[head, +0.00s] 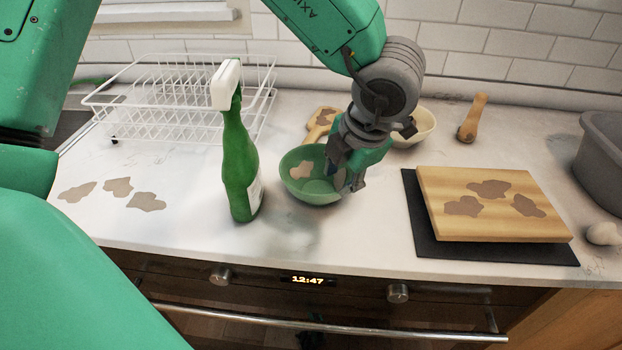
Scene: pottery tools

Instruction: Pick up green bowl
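The green bowl (297,188) sits on the white counter in the middle of the head view, with a brown stain inside it. My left gripper (345,178) reaches down from above at the bowl's right side. Its fingers are at the right rim, one appearing inside the bowl and one outside. The gripper hides that part of the rim, so I cannot tell whether the fingers press on it. My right gripper is not in view.
A green spray bottle (238,165) stands close left of the bowl. A white wire rack (180,100) is behind it. A cream bowl (420,125) is behind my gripper. A stained wooden board (490,222) lies on a black mat (425,245) at right. A grey tub (600,150) stands far right.

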